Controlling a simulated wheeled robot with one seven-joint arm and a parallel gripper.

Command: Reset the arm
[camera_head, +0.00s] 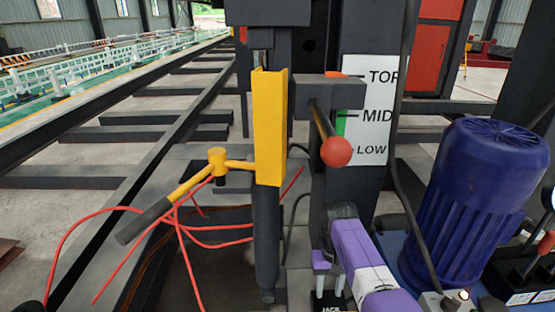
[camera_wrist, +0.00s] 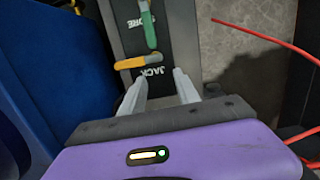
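My gripper (camera_wrist: 160,72) shows in the wrist view with its two pale grey fingers apart and nothing between them. Beyond the fingertips is a dark panel (camera_wrist: 168,45) lettered "JACK" and "STORE". On the panel are a yellow handle (camera_wrist: 137,62) near the fingertips and a green handle (camera_wrist: 148,27) farther off. I cannot tell how much space separates the fingertips from the yellow handle. In the head view, my purple arm (camera_head: 360,255) is at lower centre, beside a panel partly lettered "JACK".
A blue motor (camera_head: 475,205) stands close on the right. A red-knobbed lever (camera_head: 335,152) sticks out above my arm, before a TOP/MID/LOW sign (camera_head: 368,135). A yellow bracket (camera_head: 269,125), a yellow-and-black handle (camera_head: 170,195) and loose red cables (camera_head: 185,240) are on the left.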

